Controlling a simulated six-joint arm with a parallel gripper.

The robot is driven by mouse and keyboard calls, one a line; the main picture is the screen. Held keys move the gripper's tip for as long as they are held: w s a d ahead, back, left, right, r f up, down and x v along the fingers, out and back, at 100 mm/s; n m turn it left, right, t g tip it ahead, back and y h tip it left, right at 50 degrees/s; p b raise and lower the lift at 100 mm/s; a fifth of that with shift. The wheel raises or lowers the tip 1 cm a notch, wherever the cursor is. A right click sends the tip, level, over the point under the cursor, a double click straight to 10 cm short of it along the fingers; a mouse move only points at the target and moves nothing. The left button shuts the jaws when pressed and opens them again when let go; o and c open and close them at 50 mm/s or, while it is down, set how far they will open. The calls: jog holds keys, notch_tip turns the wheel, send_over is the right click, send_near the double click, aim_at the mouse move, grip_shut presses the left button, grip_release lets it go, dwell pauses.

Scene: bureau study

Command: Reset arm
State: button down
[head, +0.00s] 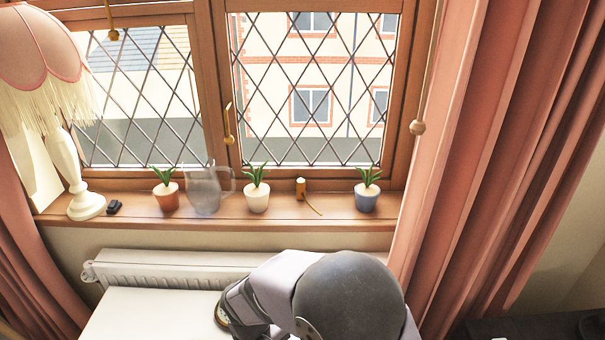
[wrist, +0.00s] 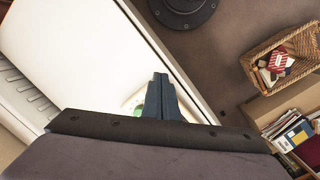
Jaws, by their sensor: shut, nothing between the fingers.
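My gripper (wrist: 161,77) shows in the wrist view with its two dark fingers together and nothing between them. It is over the white tabletop (wrist: 75,50), near that top's edge. In the head view my arm reaches over the same white tabletop (head: 140,315) at the bottom, and the fingers are hidden there.
A small green and white thing (wrist: 134,102) shows partly behind the fingers. A radiator (head: 170,268) stands behind the tabletop. The sill holds a lamp (head: 66,170), a glass jug (head: 204,192) and potted plants (head: 256,198). A wicker basket (wrist: 262,62) is on the floor.

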jog(key=s+d+r+m+p, duration=0.1)
jog(key=s+d+r+m, duration=0.15)
jog(key=d, duration=0.25)
jog(key=s+d+r+m+g+p, duration=0.1)
jog(key=s+d, duration=0.2)
jog(key=d, duration=0.3)
jog(key=s+d+r+m+p, duration=0.1)
jog(key=s+d+r, duration=0.15)
jog(key=d, duration=0.25)
jog(key=w+d+r+m+t+y+p, duration=0.1)
jog(key=w+d+r+m, duration=0.2)
jog(key=d+r+m, duration=0.1)
jog(key=shift+d+r, duration=0.45)
jog(key=shift+d, duration=0.8)
